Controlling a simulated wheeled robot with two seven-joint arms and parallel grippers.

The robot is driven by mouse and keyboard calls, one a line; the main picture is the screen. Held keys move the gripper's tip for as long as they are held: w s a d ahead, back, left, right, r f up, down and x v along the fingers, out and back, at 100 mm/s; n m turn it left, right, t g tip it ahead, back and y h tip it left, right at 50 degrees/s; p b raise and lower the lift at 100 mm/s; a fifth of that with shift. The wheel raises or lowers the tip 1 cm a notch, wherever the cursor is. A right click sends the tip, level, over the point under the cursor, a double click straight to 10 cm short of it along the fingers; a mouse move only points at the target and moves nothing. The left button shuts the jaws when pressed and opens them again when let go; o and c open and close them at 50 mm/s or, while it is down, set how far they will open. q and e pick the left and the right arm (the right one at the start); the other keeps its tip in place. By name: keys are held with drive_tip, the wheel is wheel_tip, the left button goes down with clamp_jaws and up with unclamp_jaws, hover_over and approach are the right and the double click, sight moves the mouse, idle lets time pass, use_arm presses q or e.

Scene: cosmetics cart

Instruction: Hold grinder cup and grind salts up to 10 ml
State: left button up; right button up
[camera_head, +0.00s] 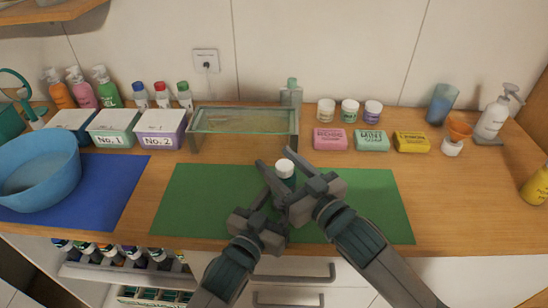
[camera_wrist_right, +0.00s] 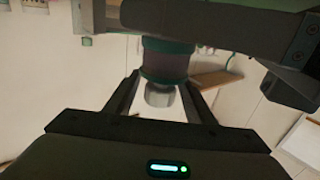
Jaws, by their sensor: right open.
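A grinder cup (camera_head: 286,182) with a dark teal body and white cap stands between my two grippers above the green mat (camera_head: 370,205). In the right wrist view, its dark body with teal bands (camera_wrist_right: 165,62) shows, with its pale cap end between the right fingers. My right gripper (camera_head: 298,168) is open, its fingers on either side of that end, with a gap visible. My left gripper (camera_head: 272,185) is beside the cup's body. Its fingertips are partly hidden behind the cup and the right gripper, so its grip is unclear. Any contents are not visible.
A glass-topped stand (camera_head: 245,122) is behind the mat. Lidded boxes (camera_head: 160,128) and a blue bowl (camera_head: 38,172) on a blue mat (camera_head: 118,185) are left. Soap bars (camera_head: 371,141), small jars (camera_head: 349,110) and a blue cup (camera_head: 441,104) are right. The mat's right part is clear.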

drive_tip(key=shift+x, duration=1.05)
drive_tip(key=c, duration=1.1)
drive_tip(key=shift+o, duration=0.2)
drive_tip(key=shift+m+t+h, duration=0.3)
drive_tip(key=shift+w+d+m+t+h, duration=0.1)
drive_tip(key=shift+d+m+t+h, duration=0.1)
drive_tip(key=shift+m+t+h, duration=0.6)
drive_tip(key=shift+w+d+m+t+h, duration=0.15)
drive_tip(key=shift+m+h, duration=0.4)
drive_tip(key=shift+h, duration=0.65)
drive_tip(key=shift+w+d+m+t+h, duration=0.1)
drive_tip(key=shift+d+m+t+h, duration=0.2)
drive_tip(key=shift+m+h, duration=0.55)
